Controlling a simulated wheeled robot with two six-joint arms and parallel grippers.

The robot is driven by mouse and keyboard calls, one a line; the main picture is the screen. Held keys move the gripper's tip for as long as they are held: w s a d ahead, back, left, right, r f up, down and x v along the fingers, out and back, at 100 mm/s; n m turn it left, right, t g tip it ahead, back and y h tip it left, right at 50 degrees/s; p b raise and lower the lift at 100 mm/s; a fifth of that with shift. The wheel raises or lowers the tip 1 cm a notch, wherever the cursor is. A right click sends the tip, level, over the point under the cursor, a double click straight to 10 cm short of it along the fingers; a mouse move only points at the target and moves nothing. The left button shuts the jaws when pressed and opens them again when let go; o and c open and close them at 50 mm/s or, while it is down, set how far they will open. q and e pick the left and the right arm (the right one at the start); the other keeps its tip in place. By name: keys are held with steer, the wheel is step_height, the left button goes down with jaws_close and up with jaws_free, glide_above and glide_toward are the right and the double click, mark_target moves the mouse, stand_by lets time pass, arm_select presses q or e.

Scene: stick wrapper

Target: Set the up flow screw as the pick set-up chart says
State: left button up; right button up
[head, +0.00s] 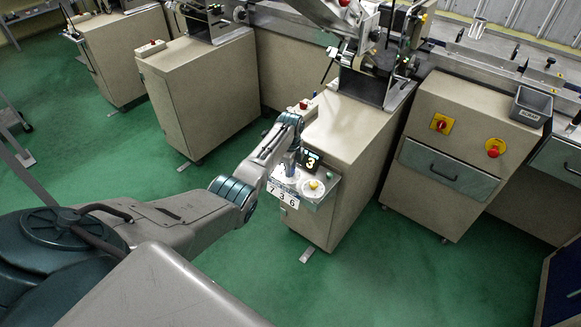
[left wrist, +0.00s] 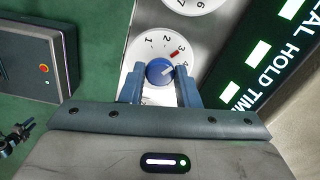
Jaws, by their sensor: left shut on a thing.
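A round blue screw head (left wrist: 159,71) with a pale pointer line sits on a white dial (left wrist: 143,47) in the left wrist view. The dial has numbers around it, with 1, 2 and 3 legible, and a red mark near the 3. The pale line points to the upper right. My left gripper (left wrist: 160,82) has its two fingers on either side of the screw head and is shut on it. In the head view my left gripper (head: 291,168) is over the small control panel, and the screw is hidden. My right gripper is not in view.
A second dial (left wrist: 190,3) is cut off at the top of the left wrist view. A display (head: 311,161) reads 3, and a card (head: 282,194) on the panel front reads 7 3 6. A beige cabinet (head: 435,150) stands to the right; green floor lies between.

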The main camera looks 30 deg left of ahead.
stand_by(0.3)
arm_select(q)
steer(key=o, duration=1)
steer(key=shift+c, duration=0.2)
steer(key=shift+r, duration=0.1)
step_height(320, 180, up, 11)
steer(key=b, duration=0.1)
steer(key=shift+d+f, duration=0.1)
steer(key=shift+f, duration=0.15)
